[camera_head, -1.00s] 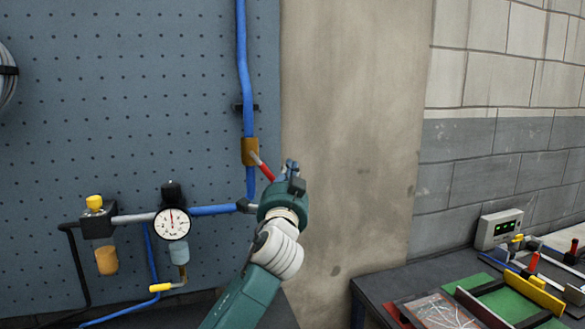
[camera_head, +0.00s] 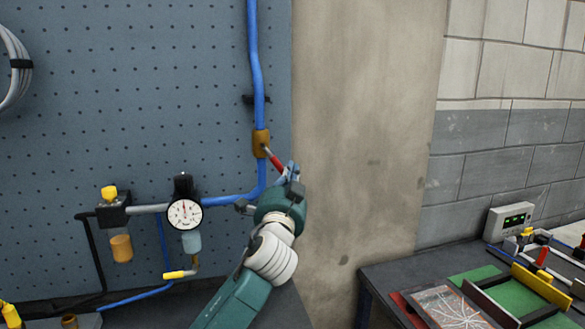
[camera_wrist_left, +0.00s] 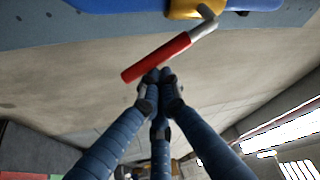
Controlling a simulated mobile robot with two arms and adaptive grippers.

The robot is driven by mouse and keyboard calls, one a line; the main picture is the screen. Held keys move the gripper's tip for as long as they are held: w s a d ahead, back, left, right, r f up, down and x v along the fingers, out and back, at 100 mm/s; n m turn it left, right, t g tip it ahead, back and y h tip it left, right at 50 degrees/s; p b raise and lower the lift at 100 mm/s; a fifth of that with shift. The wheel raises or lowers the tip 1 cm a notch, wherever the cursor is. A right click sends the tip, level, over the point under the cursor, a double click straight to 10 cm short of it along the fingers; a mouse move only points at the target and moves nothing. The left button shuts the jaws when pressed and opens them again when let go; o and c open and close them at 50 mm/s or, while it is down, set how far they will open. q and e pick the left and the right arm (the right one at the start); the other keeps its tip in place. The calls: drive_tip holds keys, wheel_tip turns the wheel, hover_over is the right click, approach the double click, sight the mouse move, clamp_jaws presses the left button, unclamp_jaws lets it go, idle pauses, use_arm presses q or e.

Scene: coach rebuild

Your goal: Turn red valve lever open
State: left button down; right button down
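The red valve lever (camera_head: 275,160) slants down and to the right from a brass valve body (camera_head: 261,143) on a vertical blue pipe. In the left wrist view the red lever (camera_wrist_left: 157,57) crosses above my fingertips, and its grey bent stem joins the yellow-brass body (camera_wrist_left: 190,8). My left gripper (camera_head: 292,170) is at the lever's lower right end. In the wrist view its fingertips (camera_wrist_left: 157,76) are drawn together just under the lever, very close to it; I cannot tell whether they touch. The fingers are not around the lever. My right gripper is out of view.
A pressure gauge (camera_head: 185,214) and a yellow-knobbed fitting (camera_head: 112,208) sit on the pegboard (camera_head: 150,90) at left. A dark bench (camera_head: 400,275) with a green board (camera_head: 510,297) and a small display box (camera_head: 509,221) stands at right. The concrete pillar (camera_head: 365,140) is bare.

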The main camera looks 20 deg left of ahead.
use_arm(q)
drive_tip(key=shift+a, duration=0.15)
drive_tip(key=shift+m, duration=0.5)
drive_tip(key=shift+s+a+f+p, duration=0.3)
drive_tip(key=shift+s+a+f, duration=0.3)
drive_tip(key=shift+a, duration=0.2)
drive_tip(key=shift+s+a+f+p, duration=0.25)
drive_tip(key=shift+s+a+f, duration=0.3)
drive_tip(key=shift+a, duration=0.35)
